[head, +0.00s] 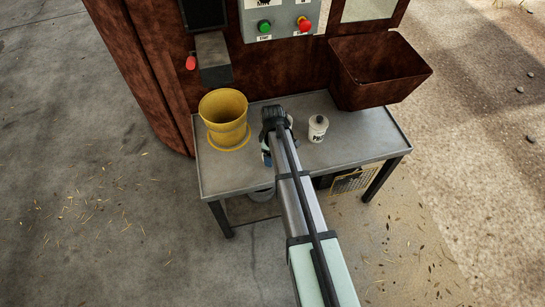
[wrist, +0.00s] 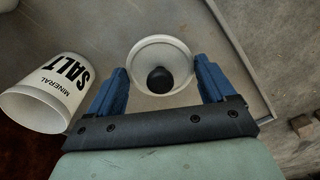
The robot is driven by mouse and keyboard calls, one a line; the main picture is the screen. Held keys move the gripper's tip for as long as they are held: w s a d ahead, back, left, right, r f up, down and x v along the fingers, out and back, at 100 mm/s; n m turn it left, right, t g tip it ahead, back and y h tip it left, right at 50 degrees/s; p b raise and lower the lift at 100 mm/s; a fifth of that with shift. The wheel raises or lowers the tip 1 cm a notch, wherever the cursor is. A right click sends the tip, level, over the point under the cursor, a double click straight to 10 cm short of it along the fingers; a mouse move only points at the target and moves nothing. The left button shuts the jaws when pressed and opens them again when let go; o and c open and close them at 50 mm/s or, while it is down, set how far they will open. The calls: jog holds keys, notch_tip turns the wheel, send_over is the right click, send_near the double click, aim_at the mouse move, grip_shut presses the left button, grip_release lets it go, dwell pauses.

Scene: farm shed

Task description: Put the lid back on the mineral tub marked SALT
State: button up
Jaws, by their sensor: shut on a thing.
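The white tub marked MINERAL SALT (wrist: 55,90) shows at the left of the wrist view, just beside my left-hand finger. Its wide end is towards the camera and looks open. My gripper (wrist: 161,70) is shut on a round white lid (wrist: 147,50) with a black knob (wrist: 160,79). One blue finger is at each side of its rim. In the head view my gripper (head: 267,153) is over the left-middle of the table and mostly hidden by my arm. I cannot make out the SALT tub there, and the lid's height above the table is unclear.
On the grey table (head: 245,180), a yellow bucket (head: 226,120) stands left of my gripper. A white, black-knobbed tub with a different label (head: 318,130) stands to the right. A brown bin (head: 378,75) and control box (head: 282,20) are behind. The table's front right is clear.

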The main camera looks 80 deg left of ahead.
notch_tip(320, 180, up, 5)
jog(key=shift+f, duration=0.1)
jog(key=shift+w+a+r, duration=0.1)
jog(key=shift+a+r, duration=0.05)
jog(key=shift+r, duration=0.15)
jog(key=w+a+r, duration=0.7)
jog(key=w+a, duration=0.1)
jog(key=a, duration=0.4)
notch_tip(320, 180, down, 6)
jog(key=shift+s+d+f, duration=0.2)
jog(key=shift+f, duration=0.05)
jog(key=shift+f, duration=0.2)
dwell(1.8)
jog(key=o, duration=0.8)
jog(key=shift+o, duration=0.2)
jog(key=shift+r, duration=0.2)
